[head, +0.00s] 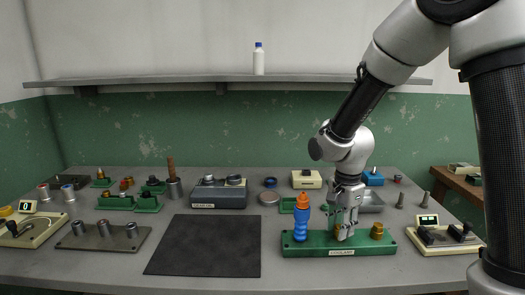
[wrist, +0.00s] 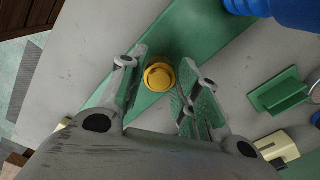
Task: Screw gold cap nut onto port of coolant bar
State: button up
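The green coolant bar (head: 300,249) lies near the front of the table, right of centre; it also crosses the wrist view (wrist: 190,32) diagonally. My gripper (head: 343,232) points down over its middle. In the wrist view, my gripper (wrist: 160,68) is open, its fingers on either side of a round gold cap nut (wrist: 159,77) with gaps showing.
A black mat (head: 205,245) lies left of the bar, bare. A cream device (head: 443,238) is to the right. Behind are a grey block (head: 218,195), green holders (head: 115,202) and a metal tray (head: 371,203). A shelf (head: 180,81) runs along the wall.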

dwell(0.3)
jog(key=shift+r, duration=1.5)
jog(key=o, duration=0.6)
jog(key=shift+c, duration=0.2)
jog(key=c, duration=0.5)
jog(key=shift+o, duration=0.2)
